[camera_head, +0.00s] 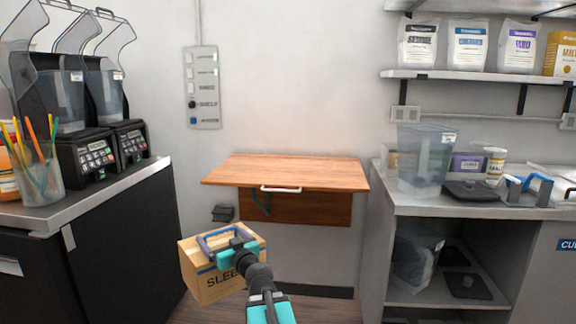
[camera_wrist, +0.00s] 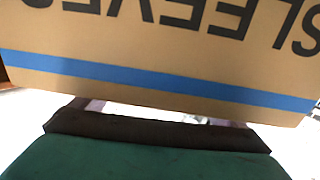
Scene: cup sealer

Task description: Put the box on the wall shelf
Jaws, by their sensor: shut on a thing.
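A brown cardboard box (camera_head: 213,286) with "SLEEVES" lettering and a blue stripe is held in front of me, left of centre, in the head view. It has a blue-purple handle on top, and my gripper (camera_head: 238,250) is shut on it there. In the wrist view the box (camera_wrist: 160,55) fills the upper part, its lettering upside down. The wall shelf could be the wooden fold-down shelf (camera_head: 285,172) at centre or the grey upper shelf (camera_head: 470,75) at right; I cannot tell which. The wooden one is bare on top, with a white handle on its front edge.
Upper-shelf bags (camera_head: 467,46) and a yellow box (camera_head: 560,53) fill much of that shelf. The right counter (camera_head: 450,207) holds a clear container (camera_head: 424,160) and lids. The left counter (camera_head: 95,200) carries blenders (camera_head: 88,150) and a cup of straws (camera_head: 38,180).

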